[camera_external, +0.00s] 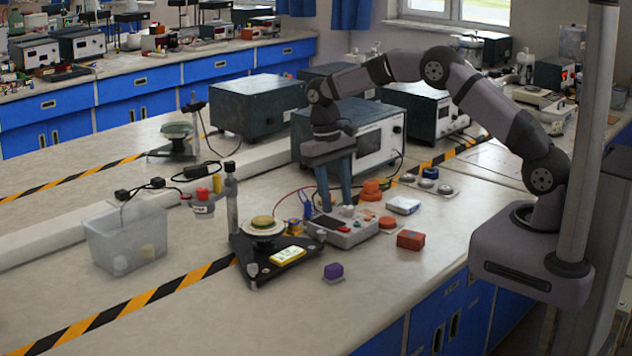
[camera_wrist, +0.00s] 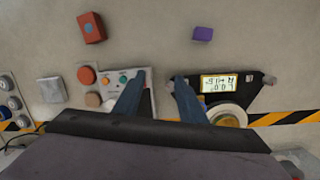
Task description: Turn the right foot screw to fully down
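The black three-cornered base (camera_external: 262,283) carries a round brass-topped pan and a yellow display (camera_external: 288,255), which reads upside down in the wrist view (camera_wrist: 219,84). A small grey foot screw (camera_external: 321,236) sits at its right corner and another (camera_external: 252,269) at its front corner. In the wrist view the front one (camera_wrist: 269,80) shows clear, while the right one is largely covered by a finger. My gripper (camera_external: 336,205) is open and empty, pointing down over the grey control box (camera_external: 348,236). Its fingers (camera_wrist: 158,84) stand apart, one close beside the base's right corner. The screw's height cannot be told.
A purple block (camera_external: 333,272) and an orange-red block (camera_external: 410,240) lie in front. A clear bin (camera_external: 127,238) stands left. A dark instrument (camera_external: 375,138) stands behind. The front bench is partly clear.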

